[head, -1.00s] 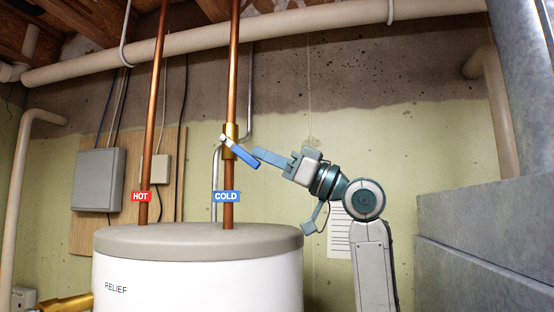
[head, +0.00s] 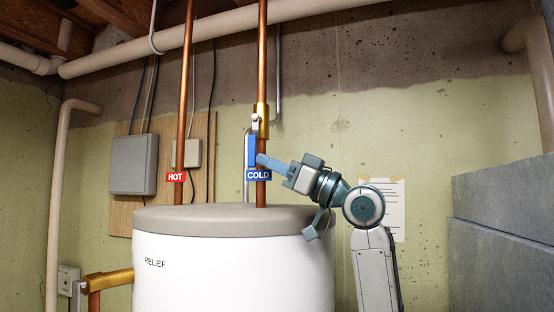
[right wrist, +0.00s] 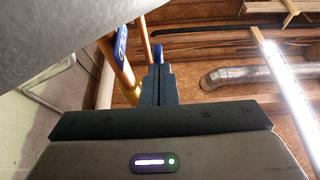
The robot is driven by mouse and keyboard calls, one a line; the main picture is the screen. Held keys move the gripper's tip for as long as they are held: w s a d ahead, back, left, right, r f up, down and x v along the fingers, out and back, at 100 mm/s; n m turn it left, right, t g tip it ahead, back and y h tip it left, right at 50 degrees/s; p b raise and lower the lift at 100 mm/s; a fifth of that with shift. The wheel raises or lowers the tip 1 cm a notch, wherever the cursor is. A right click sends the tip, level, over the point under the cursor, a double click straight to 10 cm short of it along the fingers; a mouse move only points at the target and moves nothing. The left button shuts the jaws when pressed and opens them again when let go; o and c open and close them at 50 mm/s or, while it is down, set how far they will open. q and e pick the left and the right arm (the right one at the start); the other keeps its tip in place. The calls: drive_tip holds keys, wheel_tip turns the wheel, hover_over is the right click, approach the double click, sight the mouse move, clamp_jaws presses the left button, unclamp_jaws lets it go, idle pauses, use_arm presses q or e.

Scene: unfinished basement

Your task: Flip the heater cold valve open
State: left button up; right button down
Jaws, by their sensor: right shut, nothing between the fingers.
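The cold valve has a brass body (head: 262,120) on the copper pipe that carries the blue COLD tag (head: 257,175). Its blue handle (head: 252,149) hangs nearly straight down, in line with the pipe, just above the tag. My right gripper (head: 261,159) is shut and empty, its fingertips at the lower part of the handle; whether they touch is hard to tell. In the right wrist view the shut fingers (right wrist: 159,85) point toward the brass pipe, with a blue end (right wrist: 157,52) just beyond them. My left gripper is not in view.
The white water heater (head: 235,265) stands below the pipes. The HOT pipe (head: 186,90) with its red tag (head: 176,177) is left of the cold pipe. A grey metal duct (head: 505,200) stands at the right.

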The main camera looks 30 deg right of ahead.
drive_tip(key=shift+w+f, duration=0.1)
idle(0.5)
drive_tip(key=shift+r, duration=0.4)
drive_tip(key=s+a+r+b, duration=0.2)
drive_tip(key=s+a+b, duration=0.1)
drive_tip(key=s, duration=0.4)
drive_tip(key=s+a+r+b, duration=0.2)
drive_tip(key=s+a+b, duration=0.1)
drive_tip(key=s, duration=0.4)
drive_tip(key=shift+s+a+r, duration=0.15)
drive_tip(key=shift+s+a, duration=0.1)
drive_tip(key=shift+a, duration=0.35)
